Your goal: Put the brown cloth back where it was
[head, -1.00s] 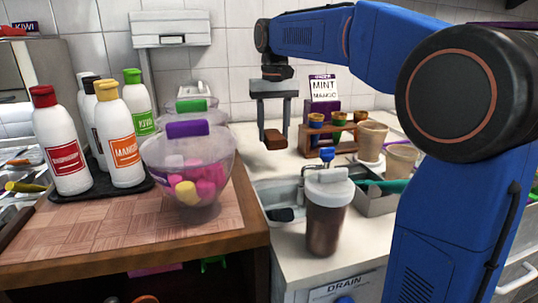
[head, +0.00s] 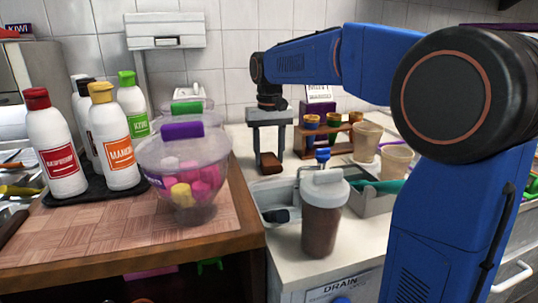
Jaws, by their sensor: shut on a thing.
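The brown cloth (head: 271,164) is a small folded block, low between the fingers of my gripper (head: 269,157). My gripper points straight down over the white counter behind the sink and is shut on the cloth. The cloth is at or just above the counter; I cannot tell whether it touches. The cloth's far side is hidden.
A shaker cup (head: 324,213) stands in front, beside the sink (head: 262,194). A wooden rack (head: 322,135) with small cups and beige cups (head: 367,137) are to the right. A lidded bowl of sweets (head: 185,165) and several bottles (head: 114,140) are on the left.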

